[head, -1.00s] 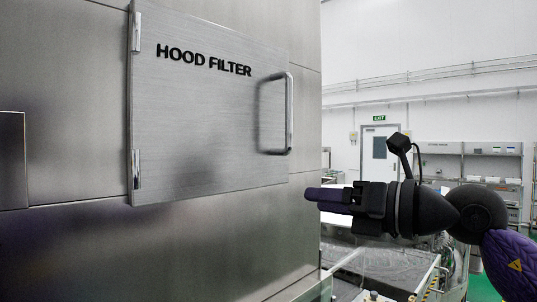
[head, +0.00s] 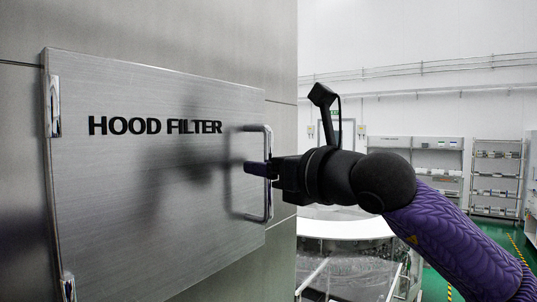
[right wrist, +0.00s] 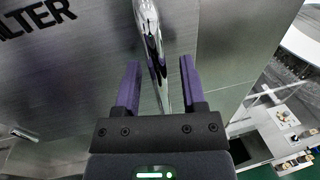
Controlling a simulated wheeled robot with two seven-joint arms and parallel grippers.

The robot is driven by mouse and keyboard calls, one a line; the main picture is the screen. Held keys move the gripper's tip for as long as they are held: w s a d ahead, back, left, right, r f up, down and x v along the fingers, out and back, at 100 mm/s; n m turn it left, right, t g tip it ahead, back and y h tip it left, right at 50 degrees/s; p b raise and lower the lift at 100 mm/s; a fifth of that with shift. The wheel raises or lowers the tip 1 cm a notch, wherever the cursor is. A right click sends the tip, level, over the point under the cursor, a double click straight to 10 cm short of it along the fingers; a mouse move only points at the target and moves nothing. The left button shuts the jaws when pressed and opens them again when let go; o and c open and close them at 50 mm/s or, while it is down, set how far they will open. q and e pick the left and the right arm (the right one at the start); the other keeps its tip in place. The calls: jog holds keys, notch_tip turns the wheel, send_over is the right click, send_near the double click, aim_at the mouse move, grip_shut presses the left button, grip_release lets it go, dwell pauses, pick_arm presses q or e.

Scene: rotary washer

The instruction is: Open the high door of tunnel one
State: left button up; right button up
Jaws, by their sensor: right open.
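The steel door (head: 140,185) lettered HOOD FILTER fills the left of the head view, with hinges on its left side. It appears closed against the metal wall. Its upright chrome handle (head: 268,205) is at the door's right side. My right gripper (head: 258,170) is at the handle, about mid-height. In the right wrist view the open purple fingers (right wrist: 160,85) lie on either side of the handle bar (right wrist: 150,35), with gaps on both sides. The bar's lower part passes between the fingers. My left gripper is not in view.
The metal wall (head: 280,60) continues right of the door. A white round-topped unit (head: 345,228) stands below and behind my right arm. Shelves (head: 497,175) stand at the far right. The green floor between is partly open.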

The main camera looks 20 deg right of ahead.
jog(key=shift+c, duration=0.3)
grip_shut()
dwell(1.1)
